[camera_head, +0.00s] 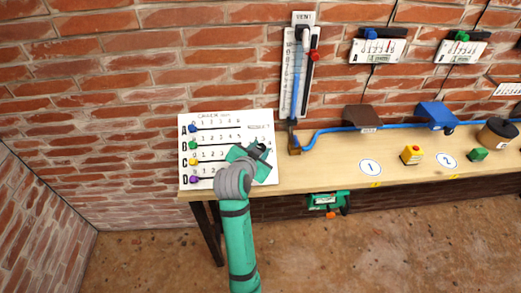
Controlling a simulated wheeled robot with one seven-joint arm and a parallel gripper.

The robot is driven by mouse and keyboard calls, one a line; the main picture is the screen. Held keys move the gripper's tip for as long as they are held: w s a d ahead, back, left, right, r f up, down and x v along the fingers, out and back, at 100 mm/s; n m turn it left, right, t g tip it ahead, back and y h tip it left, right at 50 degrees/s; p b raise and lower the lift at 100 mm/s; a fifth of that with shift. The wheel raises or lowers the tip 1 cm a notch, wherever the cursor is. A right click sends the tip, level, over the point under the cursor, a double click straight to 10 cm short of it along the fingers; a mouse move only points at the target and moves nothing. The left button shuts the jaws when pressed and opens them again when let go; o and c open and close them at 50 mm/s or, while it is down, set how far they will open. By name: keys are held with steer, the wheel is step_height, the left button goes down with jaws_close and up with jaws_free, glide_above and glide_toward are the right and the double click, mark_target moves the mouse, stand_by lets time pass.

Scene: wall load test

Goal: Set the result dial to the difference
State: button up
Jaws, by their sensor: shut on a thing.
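A white check board (225,119) stands at the left end of the bench, with rows of numbers lettered A to D. Blue (194,128), green (193,145), yellow (194,162) and purple (194,180) knobs sit at the left ends of the rows. A small label that seems to read "RESULT" (260,126) is at the upper right. My gripper (258,151) is shut at the board's right side, just below this label, on what seems to be the result dial. My gripper and wrist hide the dial, so its setting cannot be read.
Right of the board stands a vertical gauge (288,75) with a red knob (313,56). Wall scales hang with blue (370,34) and green (462,36) sliders. Brown (363,115) and blue (437,112) blocks, a yellow block (411,155) and a green block (478,155) occupy the bench (330,165).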

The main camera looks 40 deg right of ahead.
steer(key=m, duration=0.1)
steer(key=m+g, duration=0.2)
steer(key=m, duration=0.1)
steer(key=shift+w+a+r+h, duration=0.1)
steer(key=shift+w+h, duration=0.15)
steer(key=shift+h, duration=0.05)
steer(key=m+g, duration=0.2)
steer(key=m, duration=0.2)
steer(key=shift+w+g+y, duration=0.1)
steer(key=shift+g+y, duration=0.3)
steer(key=shift+m, duration=0.5)
steer(key=o, duration=1)
steer(key=shift+o, duration=0.2)
steer(key=v, duration=1)
steer(key=shift+a+r, duration=0.2)
steer(key=shift+r, duration=0.15)
